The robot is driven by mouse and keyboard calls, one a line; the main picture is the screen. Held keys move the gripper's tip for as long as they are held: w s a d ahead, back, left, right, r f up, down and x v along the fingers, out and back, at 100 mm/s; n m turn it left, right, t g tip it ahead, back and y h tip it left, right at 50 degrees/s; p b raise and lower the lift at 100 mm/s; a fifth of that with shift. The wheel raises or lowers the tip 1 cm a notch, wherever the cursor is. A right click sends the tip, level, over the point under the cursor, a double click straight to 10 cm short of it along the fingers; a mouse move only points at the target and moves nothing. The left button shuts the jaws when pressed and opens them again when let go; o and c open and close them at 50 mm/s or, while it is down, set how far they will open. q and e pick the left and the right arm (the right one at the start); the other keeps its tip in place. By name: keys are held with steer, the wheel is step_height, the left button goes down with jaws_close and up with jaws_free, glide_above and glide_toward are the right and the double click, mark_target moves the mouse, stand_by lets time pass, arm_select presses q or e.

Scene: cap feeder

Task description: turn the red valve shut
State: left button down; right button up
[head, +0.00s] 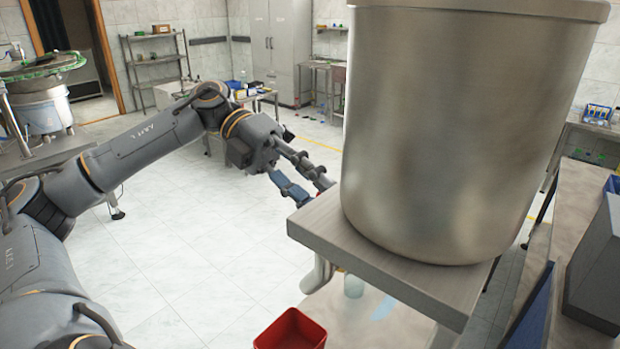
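My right gripper is not in view.
A large steel tank (460,130) stands on the platform (390,275) and blocks the view behind it. A curved pipe (318,276) and a red bin (290,332) are below. A grey machine box (598,270) is at right. The tiled floor at left is open.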

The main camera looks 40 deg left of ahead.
arm_select(q)
step_height(320, 180, down, 2)
steer(key=shift+s+d, duration=0.1)
steer(key=shift+s, duration=0.05)
steer(key=c, duration=1.1)
jaws_free()
steer(key=o, duration=0.4)
steer(key=shift+d, duration=0.2)
steer(key=shift+o, duration=1.1)
steer(key=shift+w+d+r, duration=0.1)
steer(key=shift+w+r, duration=0.05)
steer(key=shift+w, duration=0.3)
steer(key=v, duration=1.2)
steer(key=shift+r, duration=0.2)
steer(key=shift+w, duration=0.1)
